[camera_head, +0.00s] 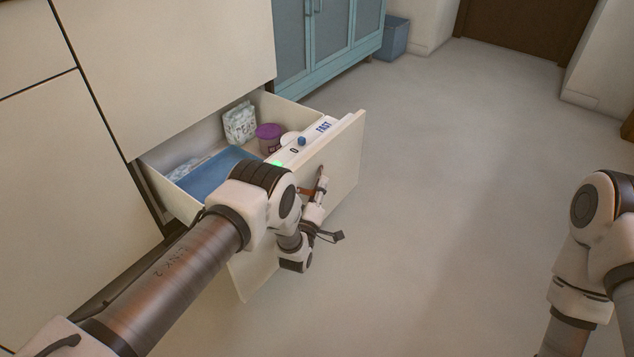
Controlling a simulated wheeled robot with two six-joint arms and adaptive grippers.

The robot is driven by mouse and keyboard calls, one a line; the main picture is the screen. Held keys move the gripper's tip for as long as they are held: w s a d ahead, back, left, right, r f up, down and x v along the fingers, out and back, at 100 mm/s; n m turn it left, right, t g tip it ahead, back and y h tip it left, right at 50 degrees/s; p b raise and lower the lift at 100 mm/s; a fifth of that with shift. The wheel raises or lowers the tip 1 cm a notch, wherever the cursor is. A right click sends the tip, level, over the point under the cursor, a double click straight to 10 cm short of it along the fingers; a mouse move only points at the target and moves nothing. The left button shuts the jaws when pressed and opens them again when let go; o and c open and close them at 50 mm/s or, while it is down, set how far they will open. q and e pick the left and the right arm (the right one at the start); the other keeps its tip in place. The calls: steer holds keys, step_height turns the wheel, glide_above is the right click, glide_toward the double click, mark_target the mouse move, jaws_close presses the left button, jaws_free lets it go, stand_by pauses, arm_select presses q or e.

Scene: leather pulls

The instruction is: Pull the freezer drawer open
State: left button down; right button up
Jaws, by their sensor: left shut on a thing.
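The freezer drawer (340,165) is a cream pull-out drawer low in the cabinet front, and it stands well open. Its inside shows a blue tray, a bag and a purple-lidded tub. My left gripper (319,184) is at the outer face of the drawer front, shut on the brown leather pull (307,190). My left arm crosses the near part of the drawer and hides some of its front. My right arm shows at the right edge, but its gripper is out of the picture.
A control strip (305,143) marked FAST, with a blue knob and a green light, runs along the top of the drawer front. A teal cabinet (330,45) and a blue bin (394,38) stand behind. The grey floor (450,170) in front of the drawer is clear.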

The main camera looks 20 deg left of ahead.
arm_select(q)
steer(key=shift+s+d, duration=0.2)
steer(key=shift+d, duration=0.3)
arm_select(e)
steer(key=shift+s+d+r, duration=0.1)
steer(key=shift+d, duration=0.25)
arm_select(q)
steer(key=c, duration=1.4)
jaws_free()
steer(key=shift+c, duration=0.2)
steer(key=shift+s, duration=0.1)
steer(key=v, duration=1.1)
steer(key=shift+s+f, duration=0.15)
steer(key=shift+s, duration=0.2)
